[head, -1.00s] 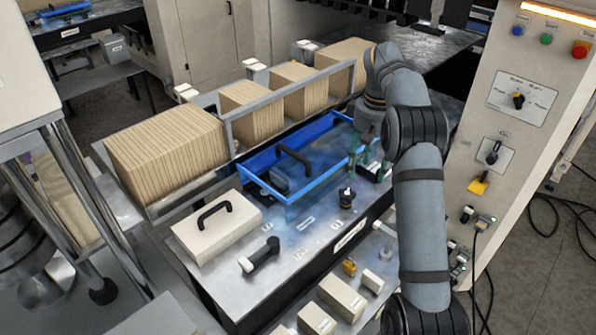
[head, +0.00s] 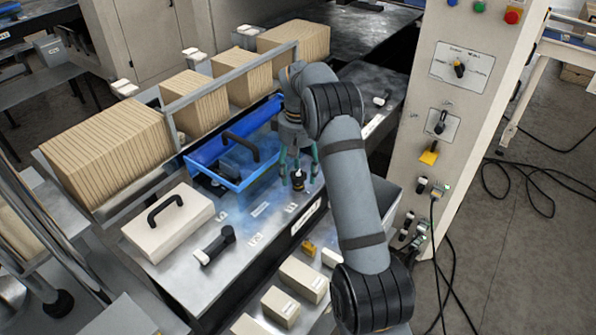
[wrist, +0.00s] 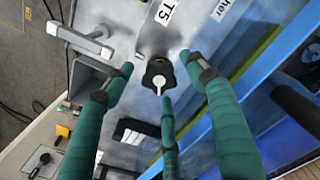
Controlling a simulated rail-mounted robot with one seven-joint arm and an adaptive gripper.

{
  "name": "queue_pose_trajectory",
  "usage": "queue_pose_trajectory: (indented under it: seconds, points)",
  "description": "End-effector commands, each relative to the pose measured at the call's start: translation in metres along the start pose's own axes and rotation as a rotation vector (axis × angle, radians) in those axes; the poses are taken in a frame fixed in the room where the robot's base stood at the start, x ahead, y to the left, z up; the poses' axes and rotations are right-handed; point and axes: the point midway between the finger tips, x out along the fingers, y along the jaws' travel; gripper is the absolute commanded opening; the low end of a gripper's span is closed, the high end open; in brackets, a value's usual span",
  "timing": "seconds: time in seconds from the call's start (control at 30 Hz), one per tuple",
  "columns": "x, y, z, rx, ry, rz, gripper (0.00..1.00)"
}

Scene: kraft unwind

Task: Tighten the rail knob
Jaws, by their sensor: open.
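A small black knob (head: 298,182) with a white pointer stands on the metal bench top, near the front edge beside the blue tray. It looks like the rail knob, though no label naming it is readable. In the wrist view the lobed knob (wrist: 158,74) shows from above, its white pointer toward the picture's bottom. My gripper (head: 298,170) is over it with its green fingers pointing down. In the wrist view my gripper (wrist: 156,72) is open, with fingers spread around the knob and a visible gap on each side. Whether the tips reach the knob's height is unclear.
The blue tray (head: 205,172) lies close to the knob on the left. A beige box (head: 140,238) with a black handle and a black-ended lever (head: 214,246) are farther left. Stacked kraft blocks (head: 110,140) stand behind. A control column (head: 410,150) rises right.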

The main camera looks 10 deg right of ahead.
Motion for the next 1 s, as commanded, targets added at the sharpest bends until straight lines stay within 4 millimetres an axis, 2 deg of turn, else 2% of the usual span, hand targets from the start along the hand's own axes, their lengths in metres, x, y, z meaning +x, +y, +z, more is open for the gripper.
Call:
queue_pose_trajectory:
  seconds: [0.27, 1.0]
  points:
    - [0.0012, 0.0001, -0.0003, 0.0, 0.0, 0.0, 0.56]
    - [0.0013, 0.0002, 0.0002, 0.001, -0.002, 0.0, 0.12]
